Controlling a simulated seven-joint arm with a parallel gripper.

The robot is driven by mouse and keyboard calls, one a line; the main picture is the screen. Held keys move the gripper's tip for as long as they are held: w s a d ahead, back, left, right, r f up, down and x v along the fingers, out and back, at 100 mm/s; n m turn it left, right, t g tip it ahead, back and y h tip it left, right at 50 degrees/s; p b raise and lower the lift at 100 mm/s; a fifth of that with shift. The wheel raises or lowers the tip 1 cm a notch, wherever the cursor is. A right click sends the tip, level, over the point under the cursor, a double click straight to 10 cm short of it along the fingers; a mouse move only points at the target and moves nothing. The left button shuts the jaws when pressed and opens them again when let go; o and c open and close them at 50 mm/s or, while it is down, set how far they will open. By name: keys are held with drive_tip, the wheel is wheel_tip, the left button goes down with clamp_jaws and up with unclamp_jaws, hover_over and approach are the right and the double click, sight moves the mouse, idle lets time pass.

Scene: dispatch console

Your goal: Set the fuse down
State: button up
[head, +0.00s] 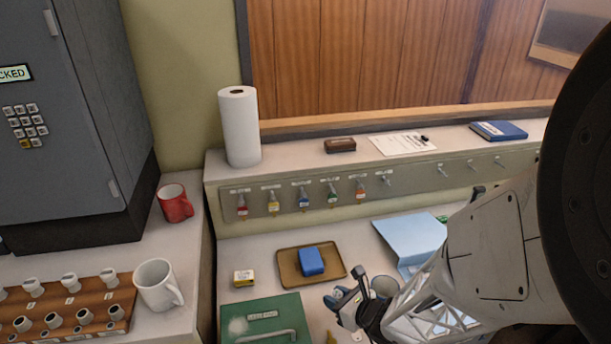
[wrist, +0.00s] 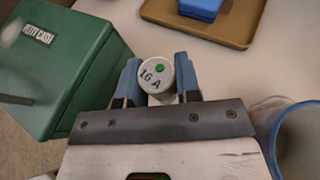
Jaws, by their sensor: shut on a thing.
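My gripper (head: 345,304) hangs over the desk between the green cash box and the blue folder. In the wrist view my gripper (wrist: 157,74) has its two blue-grey fingers closed on the sides of the fuse (wrist: 158,73). The fuse is a pale round-ended piece marked "16 A" with a green dot, its marked end facing the camera. The fingers and the gripper body hide its lower part. A wooden rack (head: 100,312) with several white cylindrical fuse-like pieces stands at the lower left.
The green petty cash box (head: 265,318) is beside my gripper. A brown tray (head: 288,270) holds a blue block (head: 311,262). A cup (head: 384,286) stands close by my gripper.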

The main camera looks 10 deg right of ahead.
drive_tip(key=w, duration=0.7)
drive_tip(key=shift+a+f, duration=0.2)
drive_tip(key=shift+w+d+r, duration=0.15)
drive_tip(key=shift+w+d, duration=0.1)
drive_tip(key=shift+w, duration=0.25)
drive_tip(key=shift+w+d+r, duration=0.15)
drive_tip(key=shift+w+d, duration=0.1)
drive_tip(key=shift+w, duration=0.2)
drive_tip(key=w+d+r+m+h, duration=0.1)
drive_tip(key=w+d+r, duration=0.2)
drive_tip(key=w+d, duration=0.4)
drive_tip(key=w+d+r+t+h, duration=0.1)
drive_tip(key=w+d+r, duration=0.1)
drive_tip(key=w+d, duration=0.4)
drive_tip(key=shift+w+d+r+m, duration=0.35)
drive_tip(key=shift+d+r+m, duration=0.05)
drive_tip(key=shift+d, duration=1.05)
drive_tip(key=shift+f, duration=3.15)
drive_tip(key=shift+f, duration=1.85)
